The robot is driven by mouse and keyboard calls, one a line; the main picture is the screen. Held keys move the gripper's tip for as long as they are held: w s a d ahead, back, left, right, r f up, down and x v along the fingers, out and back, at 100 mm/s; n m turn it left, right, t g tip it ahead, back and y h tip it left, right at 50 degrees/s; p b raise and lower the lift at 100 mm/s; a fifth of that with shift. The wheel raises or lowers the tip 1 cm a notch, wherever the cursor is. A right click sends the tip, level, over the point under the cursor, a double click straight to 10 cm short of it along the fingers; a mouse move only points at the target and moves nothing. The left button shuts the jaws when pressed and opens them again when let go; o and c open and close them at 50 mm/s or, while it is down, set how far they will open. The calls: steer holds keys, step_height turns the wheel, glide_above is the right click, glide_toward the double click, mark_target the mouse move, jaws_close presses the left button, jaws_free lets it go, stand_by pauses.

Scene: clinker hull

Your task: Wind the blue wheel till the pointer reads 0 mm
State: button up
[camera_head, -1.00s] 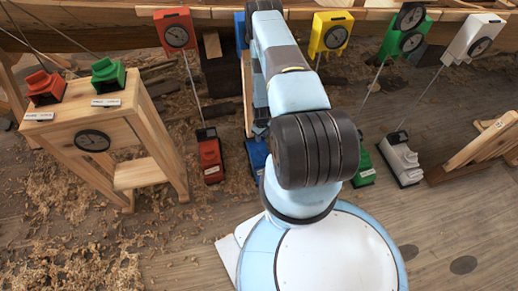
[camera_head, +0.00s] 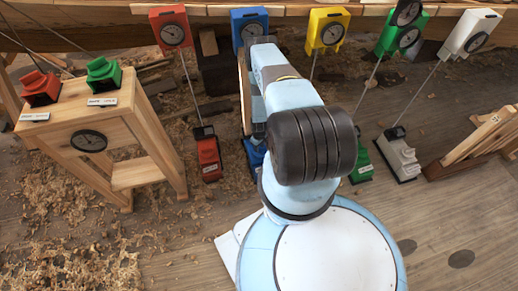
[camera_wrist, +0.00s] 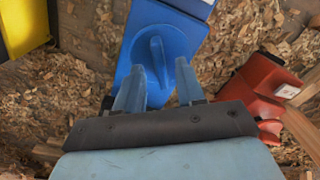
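A blue unit (camera_head: 255,152) stands on the floor below, mostly hidden by my arm. In the wrist view a blue housing (camera_wrist: 200,38) carries a round blue wheel (camera_wrist: 156,50), partly covered by my fingers. My gripper (camera_wrist: 158,68) is open, its two blue fingers apart over the wheel's near side. I cannot tell whether they touch it. My gripper is hidden in the head view.
Red (camera_head: 171,28), yellow (camera_head: 328,29), green (camera_head: 403,38) and white (camera_head: 470,33) gauges line the hull. A red unit (camera_wrist: 258,92) is right of the blue one in the wrist view. A wooden stand (camera_head: 105,125) is left; wooden supports (camera_head: 480,140) are right.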

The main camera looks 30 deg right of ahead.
steer(key=shift+f, duration=0.9)
steer(key=shift+c, duration=0.3)
jaws_close()
